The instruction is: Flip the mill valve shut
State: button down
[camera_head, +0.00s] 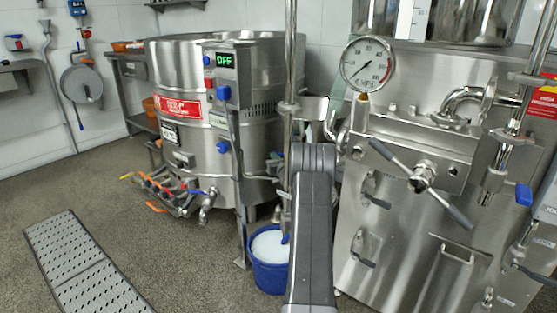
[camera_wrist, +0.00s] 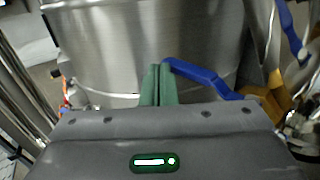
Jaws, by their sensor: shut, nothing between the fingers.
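In the wrist view, a blue valve lever (camera_wrist: 208,77) runs from beside my fingertips down to the right, toward a brass-coloured body (camera_wrist: 264,104). My gripper (camera_wrist: 159,70) has green fingers pressed together with nothing between them. The lever's left end is right beside the fingertips; I cannot tell if they touch. In the head view my own arm hides the gripper and most of this valve. A steel mill panel (camera_head: 400,240) with a pressure gauge (camera_head: 367,65) and a spoked handle (camera_head: 424,177) stands at the right.
A second blue lever (camera_wrist: 289,25) shows at the upper right of the wrist view. A blue bucket (camera_head: 268,277) with white contents stands on the floor beside my arm. A large steel vessel (camera_head: 200,130) with an OFF display (camera_head: 224,60) stands behind. The left floor is open around a perforated ramp (camera_head: 80,265).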

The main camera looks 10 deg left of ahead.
jog(key=shift+s, duration=0.1)
dwell(0.3)
jog(key=p+v, duration=0.3)
jog(key=v, duration=1)
jog(key=shift+s+d, duration=0.2)
jog(key=shift+s, duration=0.05)
jog(key=b+x, duration=0.3)
jog(key=x, duration=1.1)
jog(key=shift+s, duration=0.2)
